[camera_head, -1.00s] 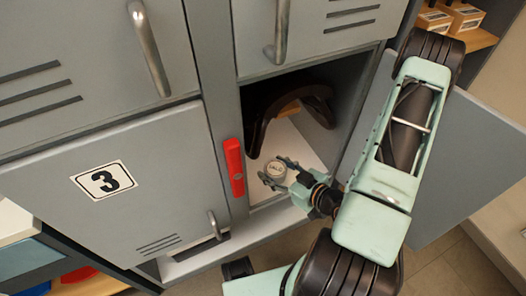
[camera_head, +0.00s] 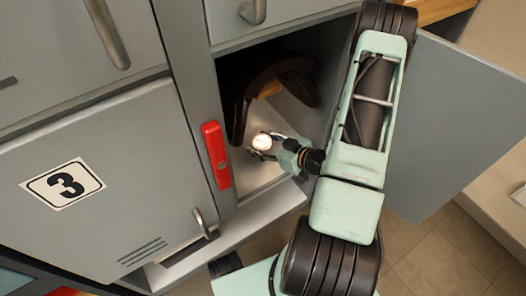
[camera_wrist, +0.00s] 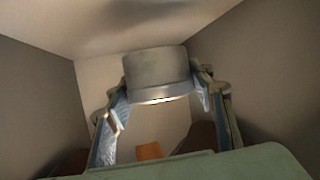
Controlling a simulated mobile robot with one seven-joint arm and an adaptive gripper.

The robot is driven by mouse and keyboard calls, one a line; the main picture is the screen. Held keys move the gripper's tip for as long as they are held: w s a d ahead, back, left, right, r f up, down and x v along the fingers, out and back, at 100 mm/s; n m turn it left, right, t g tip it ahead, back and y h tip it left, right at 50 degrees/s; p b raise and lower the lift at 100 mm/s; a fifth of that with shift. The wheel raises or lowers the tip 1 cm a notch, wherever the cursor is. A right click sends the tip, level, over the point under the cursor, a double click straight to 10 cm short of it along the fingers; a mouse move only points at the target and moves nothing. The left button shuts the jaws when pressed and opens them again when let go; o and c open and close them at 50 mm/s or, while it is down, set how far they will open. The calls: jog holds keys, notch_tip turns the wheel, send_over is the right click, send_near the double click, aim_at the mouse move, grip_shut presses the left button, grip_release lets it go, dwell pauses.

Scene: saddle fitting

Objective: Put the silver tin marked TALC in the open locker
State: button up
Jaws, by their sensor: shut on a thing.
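The silver tin (camera_head: 262,142) is between the fingers of my gripper (camera_head: 268,146), inside the open locker (camera_head: 262,180). Its top shines brightly in the head view and no lettering can be read now. In the wrist view the tin (camera_wrist: 158,72) sits between the two fingertips (camera_wrist: 160,92), which grip its sides. The tin appears to be above the locker floor, but the exact gap cannot be told. My arm reaches in from the right of the opening.
A dark curved saddle-like object (camera_head: 262,88) fills the back of the locker. The open door (camera_head: 450,125) stands to the right. A red bar (camera_head: 216,155) is on the left post. Closed locker 3 (camera_head: 100,190) is at left. Pale floor around the tin is bare.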

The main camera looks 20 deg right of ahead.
aim_at(263, 143)
jog(key=f, duration=0.1)
jog(key=w+d+f, duration=0.1)
jog(key=w+f+b, duration=0.1)
jog(key=shift+d+f, duration=0.1)
jog(key=shift+d, duration=0.15)
jog(key=f, duration=0.1)
jog(key=f+b, duration=0.1)
jog(key=f, duration=0.1)
jog(key=shift+w+d+f, duration=0.15)
jog(key=shift+w+f, duration=0.15)
jog(key=shift+f, duration=0.05)
jog(key=shift+r, duration=0.1)
jog(key=o, duration=0.8)
jog(key=shift+f+b, duration=0.2)
jog(key=shift+b, duration=0.1)
jog(key=o, duration=0.5)
